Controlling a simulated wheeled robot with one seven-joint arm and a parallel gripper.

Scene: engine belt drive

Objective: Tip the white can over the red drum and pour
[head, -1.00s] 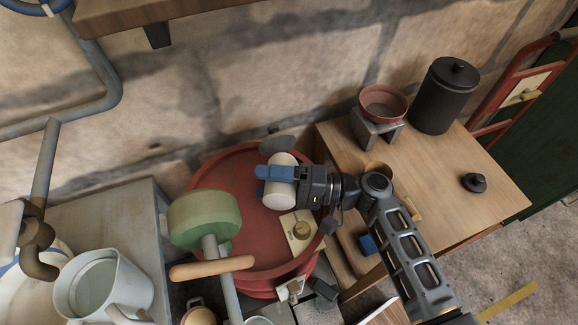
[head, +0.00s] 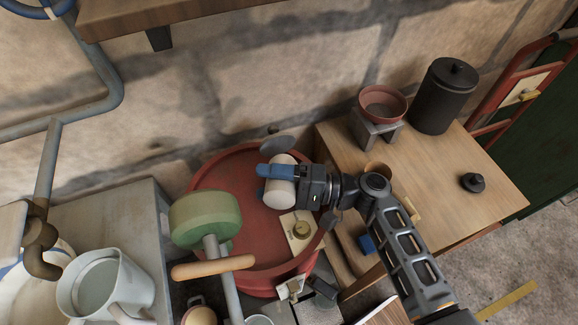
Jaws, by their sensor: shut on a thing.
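The red drum (head: 250,249) stands in the middle of the head view, its wide top facing up. My gripper (head: 290,184) is over the drum's top, reaching in from the right. It is shut on the white can (head: 281,193), with blue fingers (head: 270,170) along it. The can is held above the drum top, and it looks tilted. A grey round disc (head: 280,143) shows just behind it; I cannot tell whether it belongs to the can. The can's mouth and any flow from it cannot be made out.
A green roller on a grey post (head: 206,218) with a wooden handle (head: 213,267) stands left of the drum. A plate with a brass knob (head: 301,232) lies on the drum's right side. A wooden table (head: 440,170) holds a black canister (head: 444,95) and red bowl (head: 382,103).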

